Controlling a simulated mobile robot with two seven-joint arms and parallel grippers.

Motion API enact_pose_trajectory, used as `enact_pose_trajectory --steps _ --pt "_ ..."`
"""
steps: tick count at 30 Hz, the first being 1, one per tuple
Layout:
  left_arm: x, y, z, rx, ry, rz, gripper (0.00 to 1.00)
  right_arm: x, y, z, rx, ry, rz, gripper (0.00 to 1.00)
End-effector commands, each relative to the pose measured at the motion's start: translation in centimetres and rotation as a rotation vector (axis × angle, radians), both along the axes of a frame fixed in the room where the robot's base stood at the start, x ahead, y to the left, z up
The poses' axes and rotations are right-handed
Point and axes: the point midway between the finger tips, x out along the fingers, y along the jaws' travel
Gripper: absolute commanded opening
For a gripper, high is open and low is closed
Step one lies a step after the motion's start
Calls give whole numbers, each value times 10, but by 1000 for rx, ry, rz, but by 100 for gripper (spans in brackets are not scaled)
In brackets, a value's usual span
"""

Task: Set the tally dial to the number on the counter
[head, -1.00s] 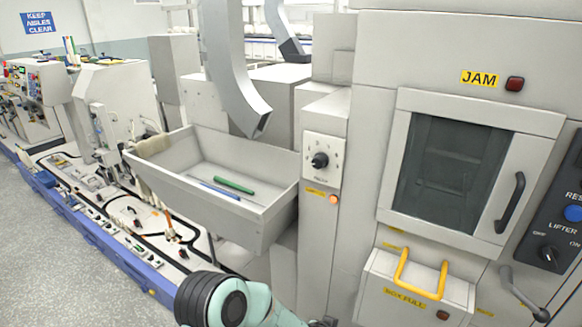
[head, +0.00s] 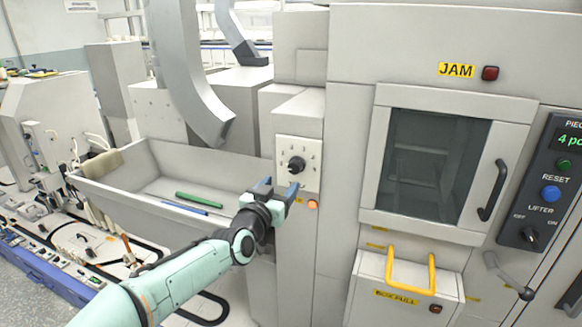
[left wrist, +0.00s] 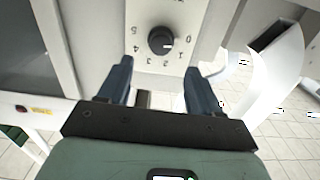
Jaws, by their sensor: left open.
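The tally dial (head: 297,164) is a black knob on a white plate on the narrow cabinet. In the left wrist view the dial (left wrist: 160,41) shows numbers 0 to 5 around it. A light mark shows on the knob's side towards 0 and 1; its exact setting is hard to tell. The counter (head: 568,138) at the right edge reads 4 in green, its text cut off. My left gripper (head: 278,187) is open and empty just below and in front of the dial, its blue fingers (left wrist: 159,66) pointing towards it, apart from the knob. My right gripper is not in view.
An orange button (head: 312,204) sits below the dial plate. A yellow handle (head: 410,262), a windowed door (head: 435,165) and a lifter switch (head: 530,234) lie to the right.

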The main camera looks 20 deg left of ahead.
Motion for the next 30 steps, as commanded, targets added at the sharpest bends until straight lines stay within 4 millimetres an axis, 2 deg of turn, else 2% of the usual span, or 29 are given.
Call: enact_pose_trajectory --steps 1,6,12,18,27,29,30 --pt "13 1 4 -3 0 0 64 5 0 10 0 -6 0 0" --pt "49 3 4 -3 -1 1 64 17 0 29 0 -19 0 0" --pt "80 5 4 -2 -2 1 64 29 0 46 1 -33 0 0" --pt "94 5 2 -1 -1 0 64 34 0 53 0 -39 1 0" --pt "95 6 0 -1 0 1 64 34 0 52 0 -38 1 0" --pt "95 6 0 -1 0 1 44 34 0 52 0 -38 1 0" --pt "95 6 0 -1 0 1 32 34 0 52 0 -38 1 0"
